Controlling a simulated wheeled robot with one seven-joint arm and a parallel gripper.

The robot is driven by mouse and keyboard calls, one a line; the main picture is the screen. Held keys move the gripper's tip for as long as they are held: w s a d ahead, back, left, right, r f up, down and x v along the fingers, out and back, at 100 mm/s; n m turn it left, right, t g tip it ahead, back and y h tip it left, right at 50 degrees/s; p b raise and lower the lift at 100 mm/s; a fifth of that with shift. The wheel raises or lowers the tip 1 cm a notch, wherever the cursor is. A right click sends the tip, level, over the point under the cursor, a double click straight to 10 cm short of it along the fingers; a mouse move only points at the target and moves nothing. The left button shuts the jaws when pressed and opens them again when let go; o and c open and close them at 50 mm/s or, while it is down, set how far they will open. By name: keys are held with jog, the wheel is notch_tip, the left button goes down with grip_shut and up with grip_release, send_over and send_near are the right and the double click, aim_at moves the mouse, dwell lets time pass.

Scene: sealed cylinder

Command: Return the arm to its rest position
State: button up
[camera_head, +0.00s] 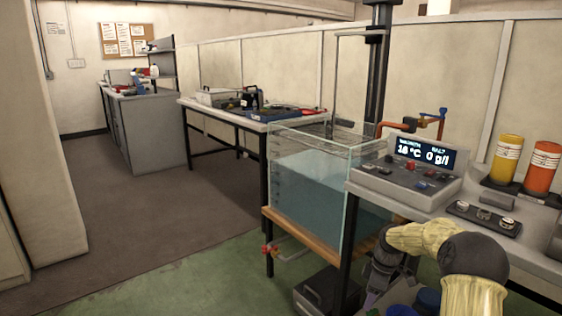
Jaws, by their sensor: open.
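My arm shows at the lower right, with pale yellow covers and a dark round joint. It bends over at the front edge of the right bench (420,205), and its end hangs down. My gripper (376,292) is the dark part at that end, small and partly hidden low in the picture. It is open, and I see nothing held in it. It is in front of the bench, to the right of the glass water tank (310,185).
A control box (408,170) with a lit display stands on the right bench. A yellow cylinder (506,158) and an orange cylinder (541,167) stand behind my arm. A dark box (318,290) is on the floor below the tank. The floor (150,215) at left is clear.

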jog(key=s+a+r+m+t+h+p, duration=0.1)
jog(key=s+a+r+m+h+p, duration=0.1)
jog(key=s+a+r+m, duration=0.55)
jog(key=s+a+r+m+t+p, duration=0.1)
jog(key=s+a+r+m, duration=0.15)
jog(key=s, duration=0.75)
jog(key=s+a+r+m+t+p, duration=0.1)
jog(key=s+r+m, duration=0.2)
jog(key=s, duration=0.7)
notch_tip(320, 180, up, 37)
jog(key=p, duration=3.8)
jog(key=shift+r, duration=0.2)
jog(key=shift+d, duration=0.1)
